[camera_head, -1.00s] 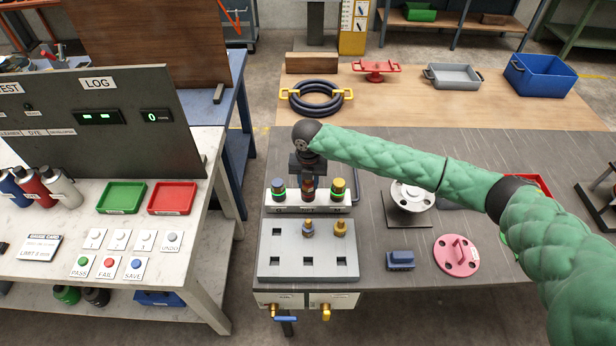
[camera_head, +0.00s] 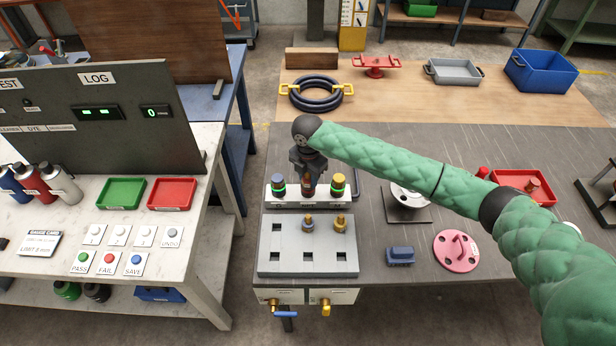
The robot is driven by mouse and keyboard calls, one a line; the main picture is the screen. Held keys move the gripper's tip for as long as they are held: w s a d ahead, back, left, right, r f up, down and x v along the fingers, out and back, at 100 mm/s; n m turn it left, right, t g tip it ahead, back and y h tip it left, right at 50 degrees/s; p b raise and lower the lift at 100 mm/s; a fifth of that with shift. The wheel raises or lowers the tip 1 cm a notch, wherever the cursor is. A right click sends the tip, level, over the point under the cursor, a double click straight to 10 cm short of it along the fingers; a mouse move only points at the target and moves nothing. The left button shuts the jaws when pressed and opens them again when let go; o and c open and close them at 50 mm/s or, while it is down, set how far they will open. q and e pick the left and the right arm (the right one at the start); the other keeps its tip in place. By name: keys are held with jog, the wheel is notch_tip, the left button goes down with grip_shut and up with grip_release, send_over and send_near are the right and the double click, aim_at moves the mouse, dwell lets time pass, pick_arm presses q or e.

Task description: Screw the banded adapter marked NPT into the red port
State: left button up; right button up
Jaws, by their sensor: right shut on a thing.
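My right gripper (camera_head: 308,167) points down over the middle of the white port block (camera_head: 308,201). It is shut on a small brownish adapter (camera_head: 309,186), mostly hidden by the fingers; its band and marking cannot be read. The adapter is at the middle position of the block; the red port beneath is hidden, and I cannot tell how deep the adapter sits. A blue-topped fitting (camera_head: 278,186) with a green ring stands to the left, and a yellow-topped fitting (camera_head: 338,185) with a green ring to the right. My left gripper is not in view.
A grey rack (camera_head: 285,243) in front holds two brass adapters (camera_head: 308,222) (camera_head: 340,223); its other square holes are empty. A blue block (camera_head: 400,257) and a pink flange (camera_head: 456,251) lie to the right. A red tray (camera_head: 520,180) lies beyond my right arm.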

jog(key=m, duration=1)
jog(key=o, duration=1.3)
jog(key=shift+c, duration=0.2)
